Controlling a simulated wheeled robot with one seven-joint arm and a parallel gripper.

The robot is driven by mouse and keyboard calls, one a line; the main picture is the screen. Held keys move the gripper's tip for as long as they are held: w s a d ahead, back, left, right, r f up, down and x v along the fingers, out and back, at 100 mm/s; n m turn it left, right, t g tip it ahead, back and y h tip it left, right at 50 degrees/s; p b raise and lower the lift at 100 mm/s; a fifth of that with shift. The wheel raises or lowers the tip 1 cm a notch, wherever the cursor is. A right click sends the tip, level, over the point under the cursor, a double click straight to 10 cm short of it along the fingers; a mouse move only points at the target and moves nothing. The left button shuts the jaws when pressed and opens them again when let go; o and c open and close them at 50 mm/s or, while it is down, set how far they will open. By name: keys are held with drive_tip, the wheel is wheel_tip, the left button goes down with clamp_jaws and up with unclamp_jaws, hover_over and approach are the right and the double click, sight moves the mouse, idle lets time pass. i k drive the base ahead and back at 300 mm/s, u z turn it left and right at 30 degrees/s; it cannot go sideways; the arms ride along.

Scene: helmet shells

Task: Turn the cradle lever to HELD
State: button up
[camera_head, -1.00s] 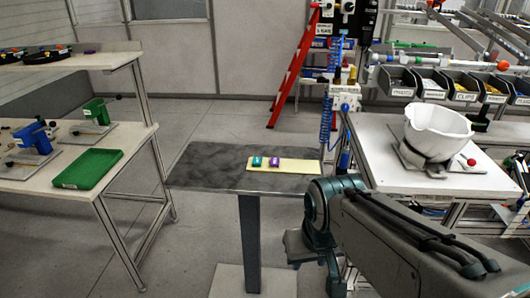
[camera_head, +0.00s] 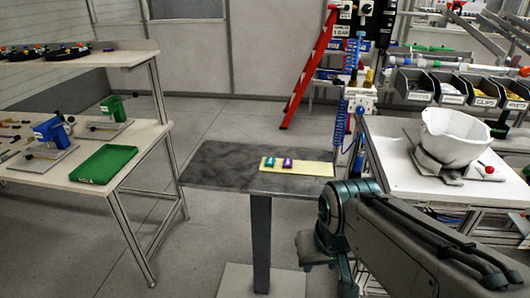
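A white helmet shell (camera_head: 455,137), bowl-like with its opening up, sits on a grey cradle (camera_head: 424,163) on the right-hand white bench. A small red knob (camera_head: 489,170), apparently the end of the cradle lever, shows low at the right of the shell. The lever's arm and any HELD marking are too small to make out. My arm crosses the lower right, in front of and below this bench. Its bend is left of the bench, and the lower part drops out of the picture. My gripper's fingers do not show.
A dark-topped table (camera_head: 225,168) in the middle holds a yellow strip (camera_head: 318,168) with a teal and a purple piece. A left bench carries a green tray (camera_head: 103,163) and blue and green fixtures. Labelled bins (camera_head: 447,88) stand behind the shell. A red ladder (camera_head: 308,68) leans behind.

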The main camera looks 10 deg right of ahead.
sight(489, 170)
drive_tip(key=z, duration=1.25)
drive_tip(key=i, duration=0.3)
drive_tip(key=z, duration=1)
